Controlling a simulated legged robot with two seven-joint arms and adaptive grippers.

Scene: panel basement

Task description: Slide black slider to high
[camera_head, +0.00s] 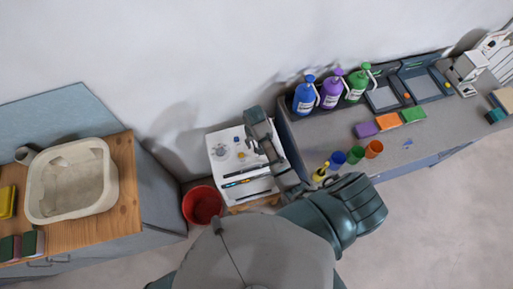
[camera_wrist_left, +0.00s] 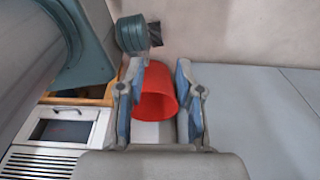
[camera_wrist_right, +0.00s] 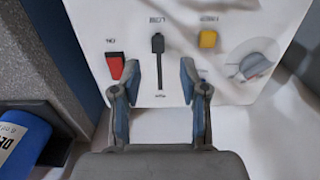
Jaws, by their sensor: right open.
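The black slider (camera_wrist_right: 158,44) sits at the top end of its narrow vertical slot in the right wrist view, on the white panel (camera_wrist_right: 180,18). The labels above and below the slot are too small to read surely. My right gripper (camera_wrist_right: 157,72) is open, its fingers on either side of the slot's lower part; contact with the panel cannot be told. In the head view my right gripper partly covers the white panel box (camera_head: 221,168), and I cannot make out the slider there. My left gripper (camera_wrist_left: 160,70) is open, with a red bucket (camera_wrist_left: 155,95) seen between its fingers.
A red switch (camera_wrist_right: 116,66), yellow button (camera_wrist_right: 208,39) and grey dial (camera_wrist_right: 253,65) are near the slider. A grey counter (camera_head: 335,135) with bottles and cups stands right of the panel. A wooden counter (camera_head: 124,210) with a pale basin (camera_head: 70,180) is at left.

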